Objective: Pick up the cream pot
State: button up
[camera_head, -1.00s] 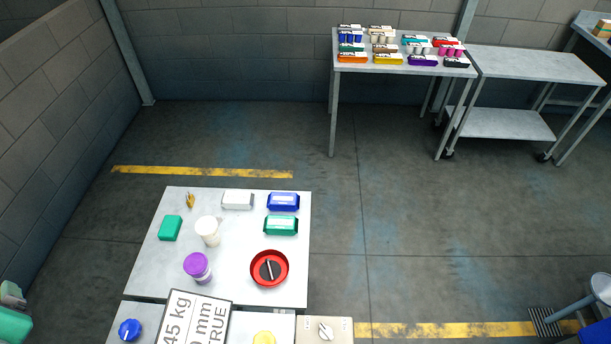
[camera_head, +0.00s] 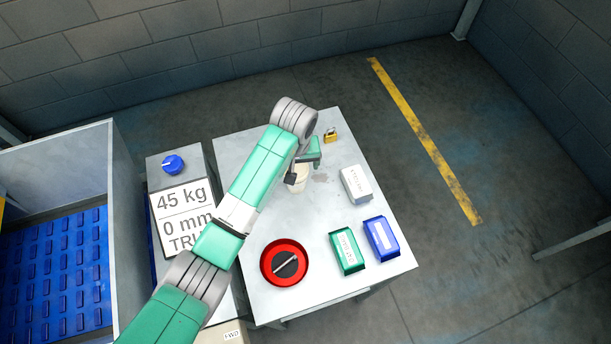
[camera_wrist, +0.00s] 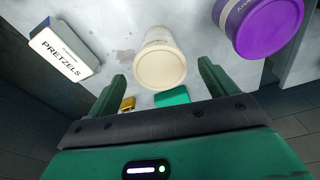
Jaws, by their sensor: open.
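The cream-coloured pot (camera_wrist: 163,62) shows in the wrist view with its round lid toward the camera. In the head view the pot (camera_head: 298,182) stands on the grey table, partly hidden by my arm. My gripper (camera_wrist: 162,72) is open, one finger on each side of the pot in the wrist picture. No contact shows, and I cannot tell whether the pot is between the fingers or just beyond their tips. In the head view my gripper (camera_head: 303,166) is close beside the pot.
A purple-lidded pot (camera_wrist: 268,28) stands close by on the right in the wrist view. A white pretzels box (camera_head: 356,184), green pack (camera_head: 347,252), blue pack (camera_head: 381,239), red round dish (camera_head: 271,268) and small yellow item (camera_head: 331,135) share the table.

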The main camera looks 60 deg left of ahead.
aim_at(296, 168)
jog(key=f, duration=0.2)
jog(key=a+f+b, duration=0.1)
jog(key=f, duration=0.1)
jog(key=shift+f, duration=0.3)
jog(key=shift+w+f, duration=0.15)
jog(key=shift+f, duration=0.25)
jog(key=shift+c, duration=0.3)
jog(key=c, duration=0.9)
notch_tip(296, 168, up, 10)
jog(key=shift+r+p, duration=0.1)
jog(key=shift+p, duration=0.8)
